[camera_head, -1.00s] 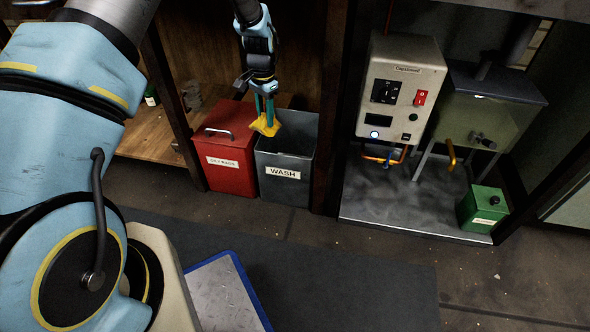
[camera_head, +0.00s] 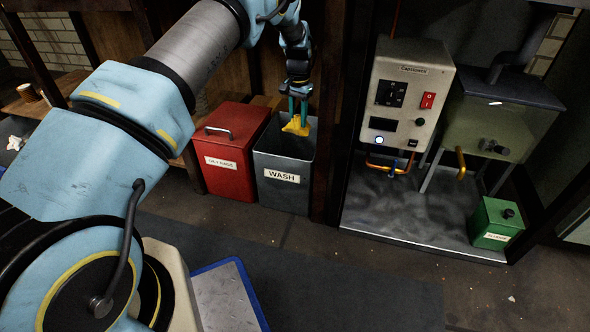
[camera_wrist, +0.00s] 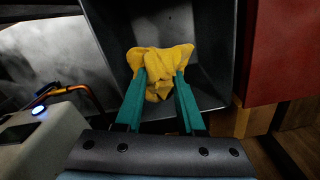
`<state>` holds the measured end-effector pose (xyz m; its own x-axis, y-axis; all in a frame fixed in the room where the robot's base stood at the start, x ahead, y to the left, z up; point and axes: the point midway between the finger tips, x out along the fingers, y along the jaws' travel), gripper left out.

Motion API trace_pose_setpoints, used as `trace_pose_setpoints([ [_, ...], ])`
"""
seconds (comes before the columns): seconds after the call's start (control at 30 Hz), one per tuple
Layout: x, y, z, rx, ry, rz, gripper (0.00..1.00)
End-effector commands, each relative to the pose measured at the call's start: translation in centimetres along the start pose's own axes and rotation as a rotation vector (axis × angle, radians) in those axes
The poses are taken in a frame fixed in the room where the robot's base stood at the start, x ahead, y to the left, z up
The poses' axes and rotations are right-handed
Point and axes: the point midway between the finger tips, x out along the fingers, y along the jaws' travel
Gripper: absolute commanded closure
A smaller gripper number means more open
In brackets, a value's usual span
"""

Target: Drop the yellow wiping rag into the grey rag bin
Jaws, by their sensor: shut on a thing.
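The yellow rag (camera_head: 296,126) is bunched up and hangs from the green fingers of my gripper (camera_head: 298,108). In the wrist view my gripper (camera_wrist: 161,88) is shut on the rag (camera_wrist: 160,65), which spreads a little to both sides. The grey bin (camera_head: 283,196) is open at the top and labelled "WASH". My gripper holds the rag over the bin's mouth, around rim height; I cannot tell exactly how deep. In the wrist view the grey bin's inside (camera_wrist: 213,75) lies behind and around the rag.
A red lidded bin (camera_head: 229,177), labelled for oily rags, stands directly left of the grey bin. A dark post stands close on its right. Further right are a control box (camera_head: 406,95), a tank (camera_head: 495,120) and a small green box (camera_head: 496,223). A blue-edged plate (camera_head: 225,295) lies in front.

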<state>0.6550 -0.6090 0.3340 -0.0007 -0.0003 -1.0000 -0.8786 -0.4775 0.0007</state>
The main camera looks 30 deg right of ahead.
Motion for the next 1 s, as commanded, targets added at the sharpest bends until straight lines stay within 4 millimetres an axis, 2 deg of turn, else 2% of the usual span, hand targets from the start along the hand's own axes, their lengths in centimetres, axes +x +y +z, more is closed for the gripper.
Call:
trace_pose_setpoints([
  [0.03, 1.1, 0.0, 0.0, 0.001, 0.000, 0.000, 1.00],
  [0.2, 2.5, 0.0, 0.0, 0.001, 0.000, -0.001, 1.00],
  [0.5, 2.5, 0.0, 0.0, 0.001, 0.001, -0.001, 1.00],
  [0.53, 2.5, 0.0, 0.0, 0.001, 0.001, -0.001, 0.61],
  [0.83, 2.5, 0.0, 0.0, 0.000, 0.000, -0.001, 0.27],
  [1.0, 2.5, 0.0, 0.0, 0.000, 0.000, -0.001, 0.27],
])
